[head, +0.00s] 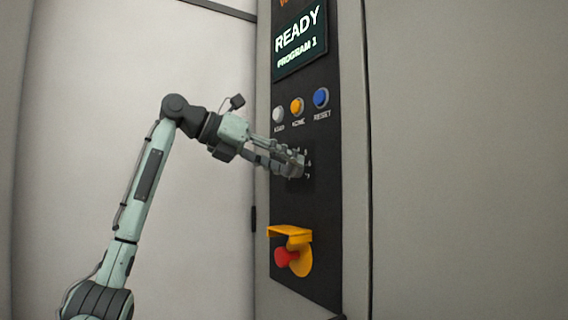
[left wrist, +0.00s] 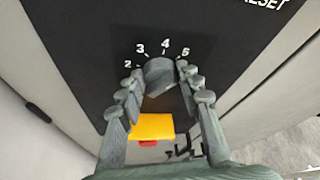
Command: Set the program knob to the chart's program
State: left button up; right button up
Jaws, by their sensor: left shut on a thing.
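The program knob (left wrist: 160,70) is a grey round knob on the black control panel, with the numbers 2, 3, 4 and 5 around its upper side in the left wrist view. My left gripper (head: 293,163) is at the knob, its fingers shut on the knob's two sides. In the head view the fingers mostly hide the knob. I cannot make out a pointer mark on it. The display (head: 300,42) above reads READY, PROGRAM 1. My right gripper and the chart are not in view.
White, yellow and blue RESET (head: 321,97) buttons sit in a row above the knob. A red emergency stop (head: 286,257) under a yellow guard (head: 290,234) is below it. Plain cabinet wall (head: 460,160) fills the right side.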

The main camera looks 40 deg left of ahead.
pick_arm(q)
jog(key=shift+f, duration=0.1)
dwell(0.3)
jog(key=o, duration=1.2)
jog(key=shift+c, duration=0.2)
jog(key=v, duration=1.2)
jog(key=shift+d, duration=0.1)
